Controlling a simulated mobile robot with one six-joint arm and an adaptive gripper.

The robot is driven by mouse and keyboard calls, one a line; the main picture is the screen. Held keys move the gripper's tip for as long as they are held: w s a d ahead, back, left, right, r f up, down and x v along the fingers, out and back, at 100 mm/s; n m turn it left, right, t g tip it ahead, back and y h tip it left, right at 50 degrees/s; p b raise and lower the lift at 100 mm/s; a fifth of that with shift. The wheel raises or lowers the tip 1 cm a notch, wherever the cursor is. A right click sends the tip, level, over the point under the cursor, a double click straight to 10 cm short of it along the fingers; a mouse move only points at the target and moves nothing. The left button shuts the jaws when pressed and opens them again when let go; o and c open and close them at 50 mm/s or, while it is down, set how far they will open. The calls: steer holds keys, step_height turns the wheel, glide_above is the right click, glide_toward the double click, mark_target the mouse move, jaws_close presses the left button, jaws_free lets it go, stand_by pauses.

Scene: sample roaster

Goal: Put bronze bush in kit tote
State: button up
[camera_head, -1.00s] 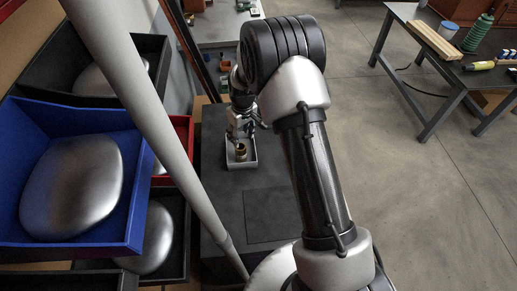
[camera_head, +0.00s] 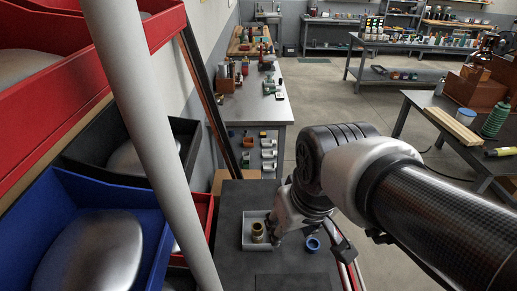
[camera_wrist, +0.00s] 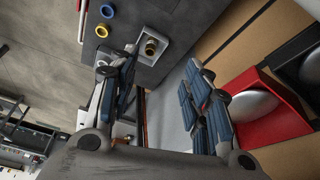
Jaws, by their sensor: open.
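The bronze bush (camera_head: 257,231), a small brass-coloured ring part, stands upright inside a small pale grey kit tote (camera_head: 248,244) on a dark flat deck. In the wrist view the bush (camera_wrist: 150,46) also sits within the tote (camera_wrist: 164,40), at the top middle. My gripper (camera_wrist: 160,78) is open, with nothing between its fingers. It is apart from the bush and the tote, which show beyond the fingertips.
A blue ring (camera_head: 312,244) lies on the deck right of the tote; a yellow ring (camera_wrist: 102,31) shows near it in the wrist view. Blue, black and red bins (camera_head: 95,195) stand at the left.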

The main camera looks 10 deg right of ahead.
steer(key=s+m, duration=0.1)
steer(key=s, duration=0.7)
steer(key=shift+s+d+f+t, duration=0.15)
steer(key=shift+f+t, duration=0.1)
steer(key=shift+t, duration=0.05)
